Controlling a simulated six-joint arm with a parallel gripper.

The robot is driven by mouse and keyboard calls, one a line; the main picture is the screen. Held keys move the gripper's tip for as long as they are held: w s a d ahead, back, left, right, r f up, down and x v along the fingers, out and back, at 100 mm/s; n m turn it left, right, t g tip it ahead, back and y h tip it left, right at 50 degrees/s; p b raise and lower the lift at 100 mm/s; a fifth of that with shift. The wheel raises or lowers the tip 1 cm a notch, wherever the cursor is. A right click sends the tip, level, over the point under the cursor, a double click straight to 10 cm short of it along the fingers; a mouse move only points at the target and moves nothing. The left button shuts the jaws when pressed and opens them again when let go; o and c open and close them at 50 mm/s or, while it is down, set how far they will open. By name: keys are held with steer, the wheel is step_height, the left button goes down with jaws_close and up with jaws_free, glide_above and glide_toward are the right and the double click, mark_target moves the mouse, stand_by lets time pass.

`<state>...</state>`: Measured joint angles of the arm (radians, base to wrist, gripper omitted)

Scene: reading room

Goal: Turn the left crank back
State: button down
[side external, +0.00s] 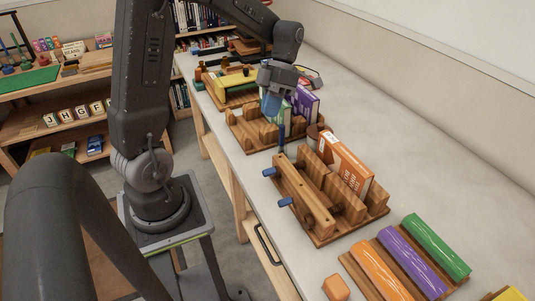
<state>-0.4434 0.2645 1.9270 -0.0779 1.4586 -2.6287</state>
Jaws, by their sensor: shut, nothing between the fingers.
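A wooden rack (318,225) stands on the pale worktop, with two blue crank handles on its near side. The left handle (269,172) and the right handle (285,202) both stick out toward the left of the picture.
An orange box (345,167) stands in the near rack. A second rack (245,130) holds green and purple (305,103) boxes behind my gripper. Orange, purple and green pieces (437,246) lie at the front right beside an orange cube (336,288).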

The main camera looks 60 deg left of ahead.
steer(key=a+n+t, duration=0.1)
steer(key=a, duration=0.1)
glide_toward(272, 170)
steer(key=s+a+f, duration=0.3)
steer(key=f, duration=0.1)
steer(key=d+f, duration=0.2)
steer(key=d, duration=0.1)
steer(key=shift+s+d+h, duration=0.1)
steer(key=shift+h, duration=0.2)
steer(key=shift+d+f, duration=0.1)
steer(key=shift+d, duration=0.5)
steer(key=shift+d+f, duration=0.25)
steer(key=shift+d, duration=0.5)
steer(key=shift+d+f, duration=0.5)
steer(key=shift+d, duration=0.4)
